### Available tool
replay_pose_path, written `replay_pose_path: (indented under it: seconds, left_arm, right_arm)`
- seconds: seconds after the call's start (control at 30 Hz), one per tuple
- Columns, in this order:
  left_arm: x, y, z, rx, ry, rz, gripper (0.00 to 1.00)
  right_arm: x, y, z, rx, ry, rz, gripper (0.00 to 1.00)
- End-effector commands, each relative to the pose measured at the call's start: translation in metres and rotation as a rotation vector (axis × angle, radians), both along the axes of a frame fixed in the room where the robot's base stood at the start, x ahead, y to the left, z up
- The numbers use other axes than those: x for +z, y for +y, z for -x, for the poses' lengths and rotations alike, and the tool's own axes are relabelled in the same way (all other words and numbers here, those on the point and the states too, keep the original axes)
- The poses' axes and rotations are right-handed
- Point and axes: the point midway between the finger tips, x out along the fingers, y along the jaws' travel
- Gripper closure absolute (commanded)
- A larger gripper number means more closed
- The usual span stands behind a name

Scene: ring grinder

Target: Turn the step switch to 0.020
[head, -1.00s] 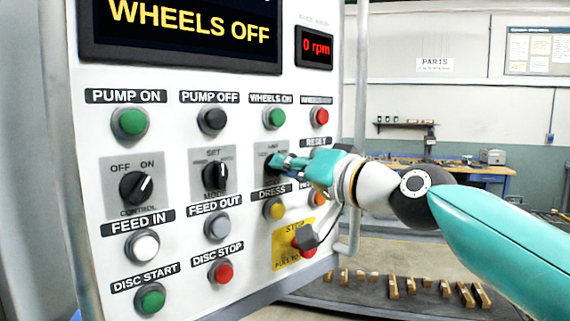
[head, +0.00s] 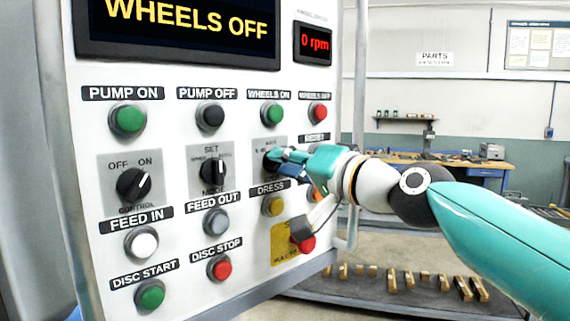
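The step switch (head: 268,160) is the dark rotary knob on a grey plate at the right of the switch row, below the WHEELS ON button. My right gripper (head: 277,157) is at this knob, with its fingertips at or around it. The fingers cover most of the knob and its scale, so its setting cannot be read. I cannot tell whether the fingers are closed on the knob. My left gripper is not in view.
The MODE switch (head: 214,171) and CONTROL switch (head: 133,184) are to the left. The yellow DRESS button (head: 273,205) and red stop button (head: 305,243) lie below my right gripper. The display (head: 185,22) reads WHEELS OFF.

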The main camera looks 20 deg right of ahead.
Motion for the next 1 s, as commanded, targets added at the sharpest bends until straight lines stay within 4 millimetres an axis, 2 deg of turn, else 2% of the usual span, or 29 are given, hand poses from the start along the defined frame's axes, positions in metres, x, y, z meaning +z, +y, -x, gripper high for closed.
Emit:
replay_pose_path:
  seconds: [0.33,0.47,1.0]
  left_arm:
    - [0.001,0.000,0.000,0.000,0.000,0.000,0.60]
    - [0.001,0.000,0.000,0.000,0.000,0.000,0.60]
    - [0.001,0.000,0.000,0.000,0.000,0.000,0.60]
  right_arm:
    - [0.000,0.001,0.001,0.002,0.000,0.002,0.64]
    - [0.001,-0.003,0.009,0.001,-0.002,0.001,0.64]
    - [0.000,-0.040,0.095,0.000,-0.002,0.000,0.64]
